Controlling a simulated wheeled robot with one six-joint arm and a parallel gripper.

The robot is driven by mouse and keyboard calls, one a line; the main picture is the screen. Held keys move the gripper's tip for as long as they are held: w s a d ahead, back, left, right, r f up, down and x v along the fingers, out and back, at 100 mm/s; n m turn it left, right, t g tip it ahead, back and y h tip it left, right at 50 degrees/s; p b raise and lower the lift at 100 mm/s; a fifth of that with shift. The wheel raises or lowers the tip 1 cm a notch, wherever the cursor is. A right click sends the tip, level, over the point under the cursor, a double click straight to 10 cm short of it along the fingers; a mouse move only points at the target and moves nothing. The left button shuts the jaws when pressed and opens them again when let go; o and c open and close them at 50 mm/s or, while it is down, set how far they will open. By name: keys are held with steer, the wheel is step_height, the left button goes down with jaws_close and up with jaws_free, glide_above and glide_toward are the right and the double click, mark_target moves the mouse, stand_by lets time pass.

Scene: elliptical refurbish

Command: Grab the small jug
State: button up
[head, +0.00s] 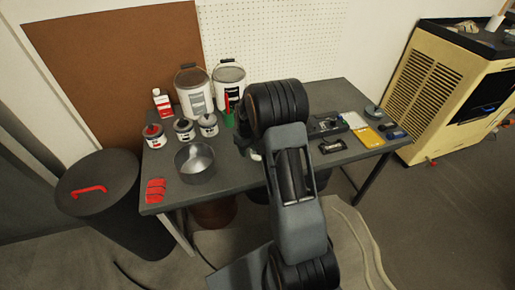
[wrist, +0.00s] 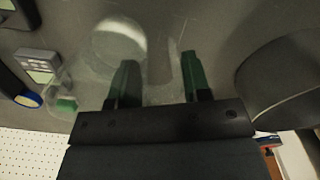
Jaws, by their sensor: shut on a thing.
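The small jug (wrist: 118,42) is clear and see-through, with a pale round patch showing in it, in the upper left of the wrist view. My gripper (wrist: 159,62) has two green-tipped fingers with a narrow gap between them. They are shut on the jug at its right side in that view, with a faint clear strip, perhaps its handle, between them. The exact contact is hard to see through the clear wall. In the head view my arm covers the gripper and most of the jug.
A metal pot (head: 195,168) stands left of my arm on the grey table (head: 232,184); its wall (wrist: 287,68) is close right of the fingers in the wrist view. Cans and buckets (head: 194,92) stand behind. A grey meter (wrist: 38,61) lies beside the jug.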

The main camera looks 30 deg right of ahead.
steer(key=c, duration=0.3)
steer(key=shift+r, duration=0.15)
steer(key=shift+r, duration=1)
steer(key=shift+c, duration=0.2)
steer(key=s+a+r, duration=0.7)
steer(key=s+r, duration=0.3)
steer(key=s, duration=0.1)
steer(key=shift+s+a+r+b, duration=0.25)
steer(key=shift+a+r+b, duration=0.1)
steer(key=shift+a, duration=0.05)
stand_by(0.4)
